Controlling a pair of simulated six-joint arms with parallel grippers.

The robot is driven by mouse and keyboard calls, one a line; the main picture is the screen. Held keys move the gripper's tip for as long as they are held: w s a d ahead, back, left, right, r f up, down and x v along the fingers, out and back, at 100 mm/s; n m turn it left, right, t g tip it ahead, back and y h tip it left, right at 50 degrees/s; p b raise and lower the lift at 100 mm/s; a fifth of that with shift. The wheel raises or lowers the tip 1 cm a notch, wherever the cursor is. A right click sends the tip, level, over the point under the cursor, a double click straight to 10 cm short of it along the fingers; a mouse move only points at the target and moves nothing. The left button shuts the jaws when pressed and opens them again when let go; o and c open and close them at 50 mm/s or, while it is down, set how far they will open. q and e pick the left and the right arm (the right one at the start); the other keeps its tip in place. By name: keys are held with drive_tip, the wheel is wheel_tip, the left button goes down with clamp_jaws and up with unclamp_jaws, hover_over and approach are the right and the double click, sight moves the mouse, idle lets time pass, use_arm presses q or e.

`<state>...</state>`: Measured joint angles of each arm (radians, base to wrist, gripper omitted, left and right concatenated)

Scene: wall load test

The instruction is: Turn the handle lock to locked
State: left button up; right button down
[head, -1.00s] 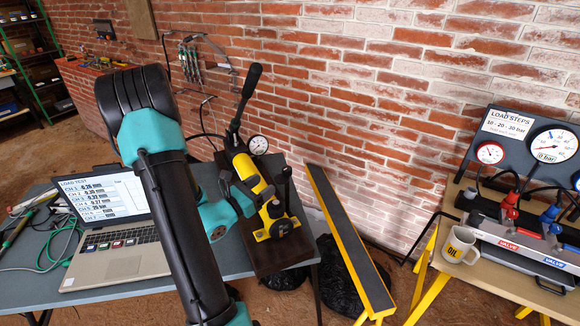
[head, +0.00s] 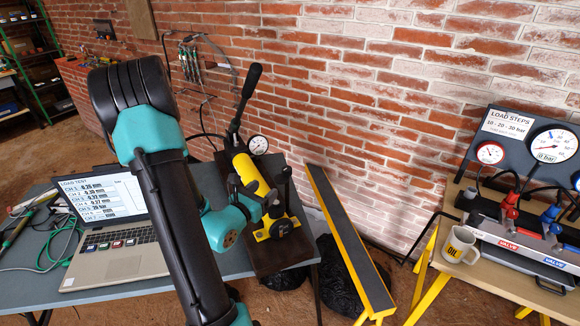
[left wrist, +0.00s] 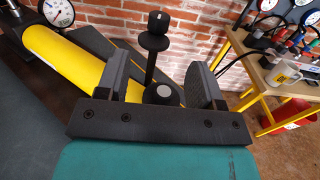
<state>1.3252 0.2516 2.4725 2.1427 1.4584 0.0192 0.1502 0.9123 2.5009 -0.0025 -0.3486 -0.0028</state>
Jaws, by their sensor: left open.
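The yellow hand pump (head: 250,178) stands on a dark board on the table, with its long black lever (head: 245,95) raised. A black upright post with a round knob on top, likely the handle lock (head: 286,173), stands at the pump's right end. It also shows in the left wrist view (left wrist: 154,45). My left gripper (head: 258,190) is in front of the pump, close to the post. In the left wrist view my left gripper (left wrist: 164,80) is open, with the post showing between its two fingers. Contact cannot be told. My right gripper is not in view.
A pressure gauge (head: 258,145) sits beside the pump. A laptop (head: 112,230) lies open on the table at left. A black and yellow beam (head: 348,240) leans at right. A side table holds a mug (head: 460,245) and a valve panel (head: 520,235).

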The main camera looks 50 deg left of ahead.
sight(287, 168)
use_arm(q)
drive_tip(key=x, duration=1.5)
drive_tip(key=shift+c, duration=0.2)
drive_tip(key=c, duration=0.9)
drive_tip(key=shift+h, duration=0.3)
drive_tip(key=shift+d+m+t+h, duration=0.25)
drive_tip(key=shift+m+h, duration=0.8)
drive_tip(key=shift+h, duration=0.45)
drive_tip(key=shift+d+m+t+h, duration=0.1)
drive_tip(key=shift+m+t+h, duration=0.15)
drive_tip(key=shift+m+h, duration=1.05)
drive_tip(key=shift+h, duration=0.5)
